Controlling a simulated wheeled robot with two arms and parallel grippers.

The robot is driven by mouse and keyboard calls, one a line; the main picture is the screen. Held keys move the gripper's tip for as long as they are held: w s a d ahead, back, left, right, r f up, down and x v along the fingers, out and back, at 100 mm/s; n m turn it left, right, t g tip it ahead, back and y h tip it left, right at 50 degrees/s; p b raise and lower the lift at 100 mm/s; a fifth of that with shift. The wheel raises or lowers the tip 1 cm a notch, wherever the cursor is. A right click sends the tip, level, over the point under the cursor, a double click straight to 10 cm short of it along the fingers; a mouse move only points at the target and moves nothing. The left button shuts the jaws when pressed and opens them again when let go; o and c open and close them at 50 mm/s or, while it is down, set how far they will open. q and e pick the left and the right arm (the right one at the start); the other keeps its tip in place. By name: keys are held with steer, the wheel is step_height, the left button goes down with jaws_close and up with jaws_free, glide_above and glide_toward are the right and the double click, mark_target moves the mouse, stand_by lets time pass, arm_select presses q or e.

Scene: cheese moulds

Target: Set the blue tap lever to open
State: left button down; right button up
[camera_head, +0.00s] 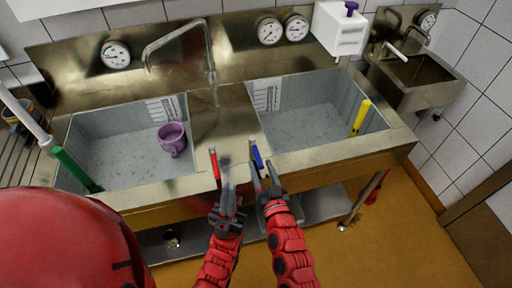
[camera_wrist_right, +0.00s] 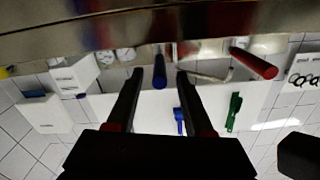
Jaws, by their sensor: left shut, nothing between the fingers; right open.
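The blue tap lever (camera_head: 257,155) sticks up at the front edge between the two sinks, leaning slightly left at its top. My right gripper (camera_head: 265,172) is open right at the lever's lower end. In the right wrist view the blue lever (camera_wrist_right: 160,72) shows between the tips of my right gripper's open fingers (camera_wrist_right: 158,80); I cannot tell whether they touch it. A red lever (camera_head: 214,163) stands to the left; it also shows in the right wrist view (camera_wrist_right: 255,63). My left gripper (camera_head: 228,188) is shut and empty, below and just right of the red lever.
The left sink (camera_head: 120,155) holds a purple mug (camera_head: 172,139) and has a green stick (camera_head: 76,168) at its front left. The right sink (camera_head: 310,120) has a yellow stick (camera_head: 361,117). A spout (camera_head: 180,38) and gauges (camera_head: 269,31) are behind.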

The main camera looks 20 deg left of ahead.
mark_target(253, 144)
steer(key=p+x, duration=0.1)
steer(key=x, duration=0.4)
steer(key=shift+w+a+r, duration=0.15)
steer(key=shift+w, duration=0.05)
steer(key=shift+w+a+f+p, duration=0.2)
steer(key=shift+w+a+p, duration=0.15)
steer(key=shift+w, duration=0.25)
jaws_close()
stand_by(0.8)
